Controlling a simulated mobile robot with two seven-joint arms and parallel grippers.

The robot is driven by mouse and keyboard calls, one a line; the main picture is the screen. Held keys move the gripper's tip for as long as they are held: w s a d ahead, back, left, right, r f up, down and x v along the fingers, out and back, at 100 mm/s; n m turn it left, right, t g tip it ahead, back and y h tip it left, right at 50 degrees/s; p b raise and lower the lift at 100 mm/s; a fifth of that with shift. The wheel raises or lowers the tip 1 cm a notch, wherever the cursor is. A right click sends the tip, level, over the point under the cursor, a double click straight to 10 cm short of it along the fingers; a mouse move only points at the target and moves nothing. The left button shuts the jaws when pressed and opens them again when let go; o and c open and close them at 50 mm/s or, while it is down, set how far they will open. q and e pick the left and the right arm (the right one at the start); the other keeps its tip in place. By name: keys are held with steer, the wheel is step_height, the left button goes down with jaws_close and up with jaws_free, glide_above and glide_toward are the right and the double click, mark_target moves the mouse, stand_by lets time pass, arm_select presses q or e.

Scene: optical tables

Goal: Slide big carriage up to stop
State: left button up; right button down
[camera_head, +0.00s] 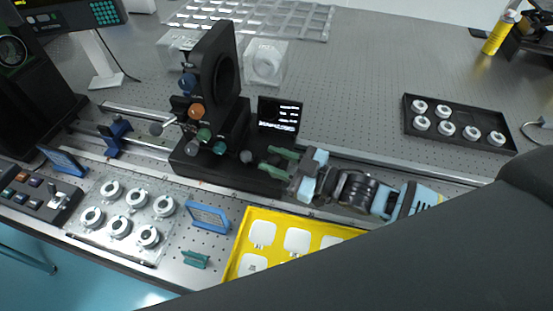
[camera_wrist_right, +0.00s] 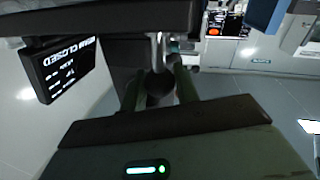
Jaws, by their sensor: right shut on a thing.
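The big carriage (camera_head: 230,172) is a black block on the rail with a tall black ring mount and several coloured knobs. The blue stop (camera_head: 112,138) sits on the same rail to its left, with bare rail between them. My right gripper (camera_head: 268,161) is at the carriage's right end, its green fingers shut on a dark round knob. In the right wrist view the fingers lie on both sides of this knob (camera_wrist_right: 160,90). My left gripper is not in view.
A small black display (camera_head: 279,115) stands behind my right gripper. A yellow tray (camera_head: 238,243), a blue-framed panel (camera_head: 208,217) and a clear plate of round mounts (camera_head: 128,195) lie in front of the rail. A black tray (camera_head: 460,142) lies at the right.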

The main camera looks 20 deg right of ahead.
mark_target(200, 145)
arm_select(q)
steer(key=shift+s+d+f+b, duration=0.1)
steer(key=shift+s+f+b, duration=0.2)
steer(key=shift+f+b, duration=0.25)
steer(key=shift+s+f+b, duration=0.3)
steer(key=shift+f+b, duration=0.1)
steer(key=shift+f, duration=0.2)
arm_select(e)
steer(key=s+a+x, duration=0.1)
steer(key=x, duration=1.1)
steer(key=s+a+x, duration=0.1)
steer(key=x, duration=0.5)
steer(key=shift+s+a+f, duration=0.1)
steer(key=shift+s+a, duration=0.05)
steer(key=shift+a, duration=0.3)
steer(key=c, duration=1.1)
jaws_free()
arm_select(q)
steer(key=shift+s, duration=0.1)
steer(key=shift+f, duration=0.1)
arm_select(e)
steer(key=shift+s+d+f, duration=0.1)
steer(key=shift+s+d, duration=0.25)
steer(key=shift+d, duration=0.05)
steer(key=shift+v, duration=3.45)
steer(key=shift+a, duration=0.1)
